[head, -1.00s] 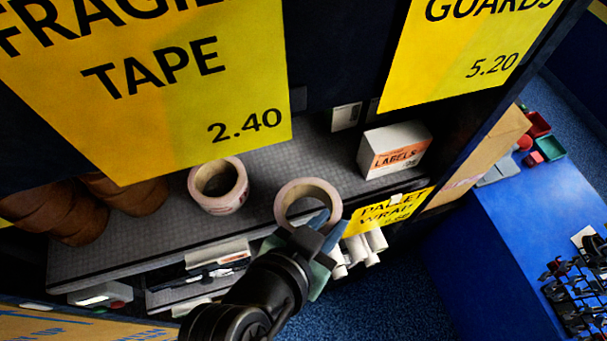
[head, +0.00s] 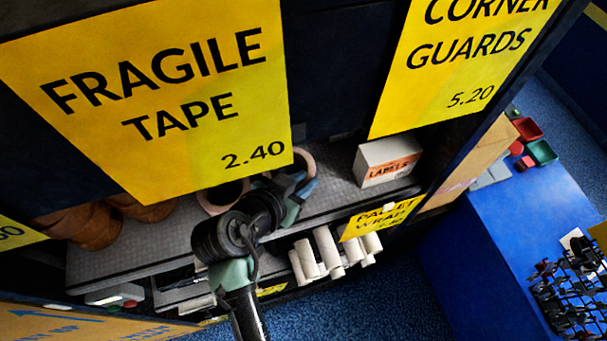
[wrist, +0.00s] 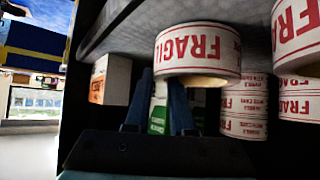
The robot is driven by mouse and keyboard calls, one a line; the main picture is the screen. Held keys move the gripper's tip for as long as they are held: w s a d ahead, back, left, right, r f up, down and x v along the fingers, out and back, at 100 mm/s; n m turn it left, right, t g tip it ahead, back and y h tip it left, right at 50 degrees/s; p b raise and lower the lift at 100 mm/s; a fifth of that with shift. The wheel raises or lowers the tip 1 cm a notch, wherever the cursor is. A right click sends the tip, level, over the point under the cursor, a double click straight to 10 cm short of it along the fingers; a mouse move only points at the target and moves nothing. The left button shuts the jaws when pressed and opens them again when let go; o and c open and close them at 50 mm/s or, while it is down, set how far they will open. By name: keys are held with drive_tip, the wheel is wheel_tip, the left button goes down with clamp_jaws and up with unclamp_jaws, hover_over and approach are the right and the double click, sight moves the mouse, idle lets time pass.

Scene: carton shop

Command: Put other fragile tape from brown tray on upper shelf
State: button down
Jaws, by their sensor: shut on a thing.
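A roll of fragile tape, white with red print, is in my gripper (head: 298,186). In the head view this held roll (head: 309,160) is over the upper shelf (head: 330,195), partly behind the yellow sign. The wrist view shows the held roll (wrist: 197,52) large, with one blue finger outside its wall and the other at its hollow. Whether it touches the shelf is hard to tell. Another fragile roll (head: 214,203) stands to its left, mostly hidden by the sign and my arm. More fragile rolls (wrist: 244,108) show in the wrist view. No brown tray is recognisable.
A labels box (head: 386,163) stands right of the held roll. Brown rolls (head: 88,228) are at the shelf's left. The FRAGILE TAPE sign (head: 180,120) hangs in front. White rolls (head: 328,250) lie below, and a blue table (head: 480,240) is at right.

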drive_tip(key=shift+f, duration=0.2)
drive_tip(key=c, duration=0.8)
unclamp_jaws()
drive_tip(key=shift+r, duration=0.1)
drive_tip(key=shift+o, duration=0.2)
drive_tip(key=shift+s+r, duration=0.1)
drive_tip(key=shift+r, duration=0.05)
drive_tip(key=b+v, duration=0.2)
drive_tip(key=v, duration=1)
